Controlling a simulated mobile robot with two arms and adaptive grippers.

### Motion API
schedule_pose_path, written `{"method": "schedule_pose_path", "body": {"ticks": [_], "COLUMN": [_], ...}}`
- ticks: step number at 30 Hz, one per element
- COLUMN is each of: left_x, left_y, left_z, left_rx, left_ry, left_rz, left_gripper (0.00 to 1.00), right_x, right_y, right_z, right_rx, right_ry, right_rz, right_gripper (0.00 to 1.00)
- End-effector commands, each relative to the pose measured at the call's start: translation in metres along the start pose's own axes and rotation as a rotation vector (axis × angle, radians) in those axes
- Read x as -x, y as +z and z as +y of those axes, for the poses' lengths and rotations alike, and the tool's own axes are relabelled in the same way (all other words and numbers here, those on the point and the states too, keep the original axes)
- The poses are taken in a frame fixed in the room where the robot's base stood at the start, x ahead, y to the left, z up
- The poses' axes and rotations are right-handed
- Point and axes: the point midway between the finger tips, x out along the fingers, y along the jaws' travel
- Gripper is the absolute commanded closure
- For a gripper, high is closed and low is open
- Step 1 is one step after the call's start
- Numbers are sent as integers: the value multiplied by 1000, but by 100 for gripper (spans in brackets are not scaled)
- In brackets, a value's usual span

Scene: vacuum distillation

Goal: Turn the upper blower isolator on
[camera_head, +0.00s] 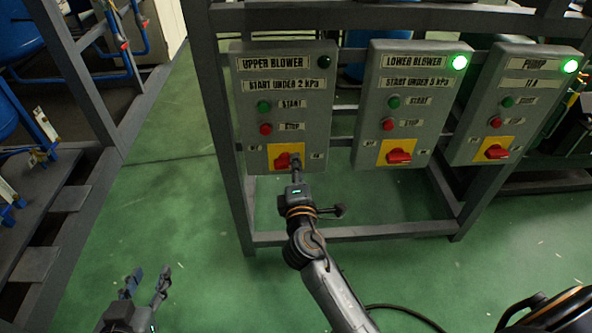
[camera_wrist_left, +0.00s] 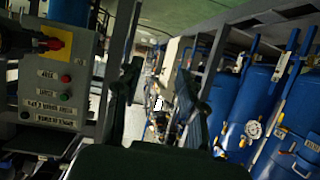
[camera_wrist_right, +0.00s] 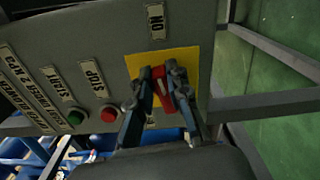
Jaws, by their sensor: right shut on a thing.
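The upper blower panel (camera_head: 287,100) is a grey box at the left of the frame, labelled UPPER BLOWER, with a dark lamp (camera_head: 324,62). Its isolator is a red handle (camera_head: 282,160) on a yellow plate (camera_wrist_right: 191,62) low on the panel. My right gripper (camera_head: 295,162) is at the isolator, partly covering it. In the right wrist view its fingers (camera_wrist_right: 164,82) are closed on both sides of the red handle (camera_wrist_right: 163,92). My left gripper (camera_head: 149,277) is open and empty, low at the left over the floor.
The lower blower panel (camera_head: 413,105) and the pump panel (camera_head: 515,105) stand to the right, each with a lit green lamp and a red isolator. Grey frame posts (camera_head: 228,150) flank the panels. Green floor (camera_head: 150,200) is clear at the left. Blue tanks (camera_wrist_left: 225,85) show in the left wrist view.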

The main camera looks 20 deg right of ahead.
Motion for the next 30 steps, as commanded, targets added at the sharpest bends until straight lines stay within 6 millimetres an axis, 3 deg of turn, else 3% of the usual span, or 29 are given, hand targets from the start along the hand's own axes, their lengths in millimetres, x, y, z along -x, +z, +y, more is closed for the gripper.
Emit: {"method": "schedule_pose_path", "body": {"ticks": [6, 12, 28, 29, 30], "left_x": [-3, 1, 3, 3, 3], "left_y": [-42, -64, -71, -71, -71], "left_z": [6, 9, 10, 10, 10], "left_rx": [1, 2, 3, 3, 3], "left_ry": [13, 20, 22, 22, 23], "left_rz": [229, 343, 383, 383, 383], "left_gripper": [60, 60, 60, 60, 60], "right_x": [0, 0, 0, 0, 0], "right_y": [0, 0, 0, 0, 0], "right_z": [-5, -5, -5, -5, -6], "right_rx": [-109, -162, -183, -183, -183], "right_ry": [-2, -2, -3, -3, -3], "right_rz": [0, -1, -1, -1, -1], "right_gripper": [100, 100, 100, 79, 71]}}
